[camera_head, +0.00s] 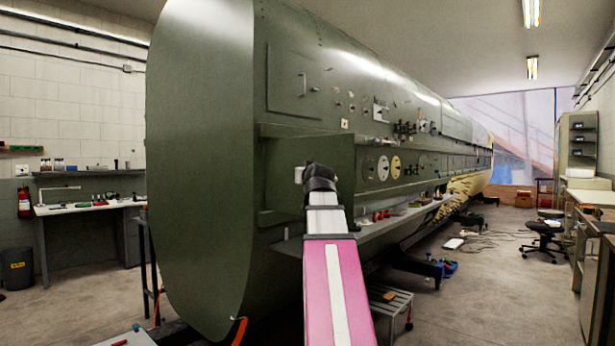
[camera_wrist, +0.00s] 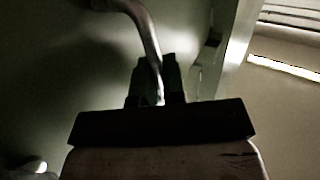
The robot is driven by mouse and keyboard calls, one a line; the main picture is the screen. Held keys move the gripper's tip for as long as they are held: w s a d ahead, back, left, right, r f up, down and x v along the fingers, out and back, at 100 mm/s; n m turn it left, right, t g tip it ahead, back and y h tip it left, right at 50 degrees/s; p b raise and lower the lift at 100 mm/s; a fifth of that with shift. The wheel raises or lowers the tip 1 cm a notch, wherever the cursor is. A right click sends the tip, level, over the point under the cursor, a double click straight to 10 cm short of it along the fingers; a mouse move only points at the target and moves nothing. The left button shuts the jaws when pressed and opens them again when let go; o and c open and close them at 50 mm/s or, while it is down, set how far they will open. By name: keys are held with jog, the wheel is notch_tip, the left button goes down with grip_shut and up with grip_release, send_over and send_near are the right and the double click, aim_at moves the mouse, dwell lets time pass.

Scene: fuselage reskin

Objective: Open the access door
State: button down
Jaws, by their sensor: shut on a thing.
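In the wrist view, a curved metal handle (camera_wrist: 146,35) comes off a dull green surface (camera_wrist: 60,70) and runs down between the dark fingers of my gripper (camera_wrist: 160,85). The fingers are closed around its lower part. In the head view, my arm reaches to the green fuselage (camera_head: 200,150), its black wrist in front of a lower green panel. The gripper itself is hidden there. A rectangular panel (camera_head: 285,95) with a small handle (camera_head: 303,85) lies flush on the fuselage above. I cannot tell which panel the gripped handle belongs to.
A ledge (camera_head: 395,213) with small parts runs along the fuselage to the right of my arm. A grey step stool (camera_head: 390,303) stands below it. Open floor (camera_head: 490,290) lies to the right, with an office chair (camera_head: 543,235) and benches beyond. A workbench (camera_head: 85,207) stands left.

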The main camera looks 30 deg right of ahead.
jog(key=c, duration=1.2)
grip_release()
jog(key=shift+c, duration=0.2)
jog(key=v, duration=1)
jog(key=shift+s, duration=0.4)
